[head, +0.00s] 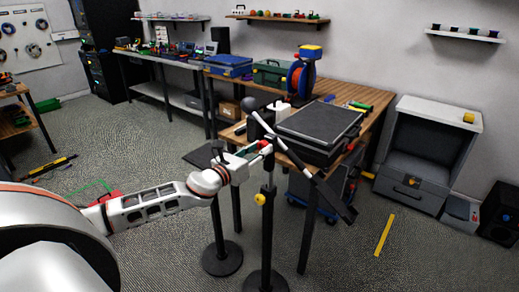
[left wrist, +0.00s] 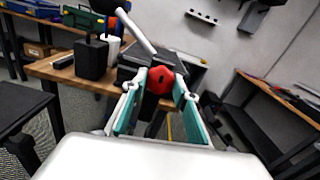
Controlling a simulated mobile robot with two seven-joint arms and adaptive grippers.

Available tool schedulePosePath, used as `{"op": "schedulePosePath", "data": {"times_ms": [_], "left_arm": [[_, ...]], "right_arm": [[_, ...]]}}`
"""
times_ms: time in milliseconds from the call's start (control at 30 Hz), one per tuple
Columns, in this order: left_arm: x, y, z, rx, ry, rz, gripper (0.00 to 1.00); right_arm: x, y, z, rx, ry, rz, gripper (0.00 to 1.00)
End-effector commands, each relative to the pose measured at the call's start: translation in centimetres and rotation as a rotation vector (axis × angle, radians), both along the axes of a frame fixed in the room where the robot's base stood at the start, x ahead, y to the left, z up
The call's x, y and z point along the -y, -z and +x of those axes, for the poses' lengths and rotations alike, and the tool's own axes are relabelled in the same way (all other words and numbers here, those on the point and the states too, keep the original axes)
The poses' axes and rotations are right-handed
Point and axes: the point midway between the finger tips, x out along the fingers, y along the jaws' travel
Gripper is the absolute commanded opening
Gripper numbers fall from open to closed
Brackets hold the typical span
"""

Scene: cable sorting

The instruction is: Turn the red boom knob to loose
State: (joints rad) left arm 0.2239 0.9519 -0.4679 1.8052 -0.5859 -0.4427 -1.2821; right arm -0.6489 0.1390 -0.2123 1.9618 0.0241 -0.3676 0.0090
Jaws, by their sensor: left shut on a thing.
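The red boom knob (left wrist: 160,80) sits between the two teal-padded fingers of my left gripper (left wrist: 160,92) in the left wrist view. The fingertips are against its sides. In the head view the knob (head: 266,149) is a small red patch at the tip of my left gripper (head: 257,154), partly covered by the fingers. The boom (head: 324,188) slants down to the right from the top of a black stand (head: 268,225). I cannot tell from the knob's look whether it is tight or loose. My right gripper is not in view.
A yellow knob (head: 260,199) is on the stand's pole, and a second round-based stand (head: 222,258) is beside it. A wooden bench (head: 352,92) with a large black case (head: 320,122) stands close behind. A yellow strip (head: 384,235) lies on the floor at right.

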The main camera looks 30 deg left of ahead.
Motion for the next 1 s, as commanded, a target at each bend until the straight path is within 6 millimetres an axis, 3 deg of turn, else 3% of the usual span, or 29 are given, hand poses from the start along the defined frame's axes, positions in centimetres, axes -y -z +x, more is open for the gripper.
{"op": "schedulePosePath", "data": {"times_ms": [833,1000], "left_arm": [[0.0,-0.1,0.0,-0.06,-0.002,-0.768,0.07],[0.0,-0.2,0.0,-0.072,-0.001,-0.929,0.07]], "right_arm": [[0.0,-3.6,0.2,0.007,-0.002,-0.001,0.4],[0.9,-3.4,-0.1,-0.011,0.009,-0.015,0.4]]}}
